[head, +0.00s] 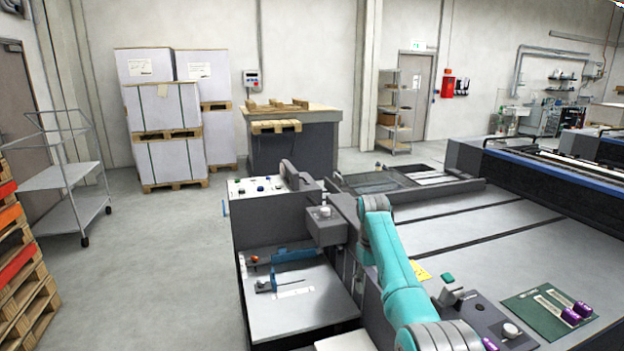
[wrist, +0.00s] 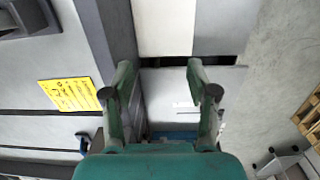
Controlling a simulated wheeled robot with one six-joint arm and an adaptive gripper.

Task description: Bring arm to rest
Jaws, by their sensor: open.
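My arm (head: 392,262) is teal and reaches up from the lower right over the grey machine in the head view. Its far end drops behind the machine's box-shaped head, so my gripper is hard to make out there. In the wrist view my gripper (wrist: 163,92) has its two green fingers spread wide apart. Nothing is between the fingers. A grey surface with a small white label lies beyond them, apart from the fingertips.
A yellow note (wrist: 70,94) lies on the machine's flat top. A green mat (head: 548,312) with purple-capped items lies at the right. A lower bay (head: 305,310) with a blue clamp is left of my arm. Pallets (head: 25,290) stand far left, with open floor between.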

